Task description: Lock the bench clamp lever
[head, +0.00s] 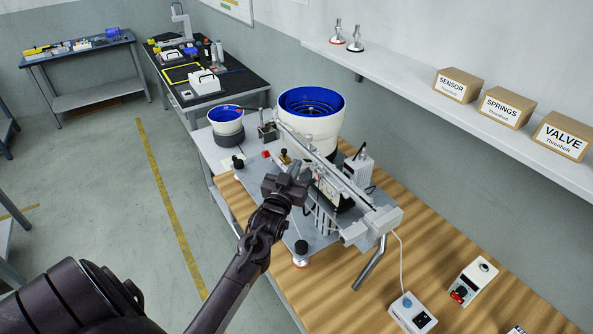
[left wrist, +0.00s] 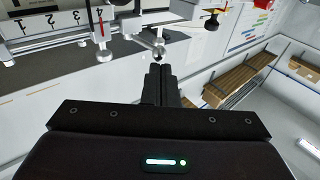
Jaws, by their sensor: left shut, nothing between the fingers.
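The gantry screwdriver machine (head: 343,190) stands on a grey plate on the wooden bench (head: 330,293). My left gripper (head: 292,177) is over the machine's near side, in front of its gantry rail. In the left wrist view its fingers (left wrist: 160,70) are together and empty. A small metal ball-ended part (left wrist: 158,51) shows just beyond the fingertips; I cannot tell whether they touch. A grey bar (head: 370,264) slants down below the rail's near end. I cannot tell for certain which part is the clamp lever; my gripper and arm hide some of the machine. My right gripper is not in view.
A large white feeder bowl with blue inside (head: 312,118) and a smaller one (head: 226,119) stand behind the gripper. A switch box (head: 410,313) and a control box with a red knob (head: 474,281) lie at right. The wall shelf (head: 420,105) holds boxes.

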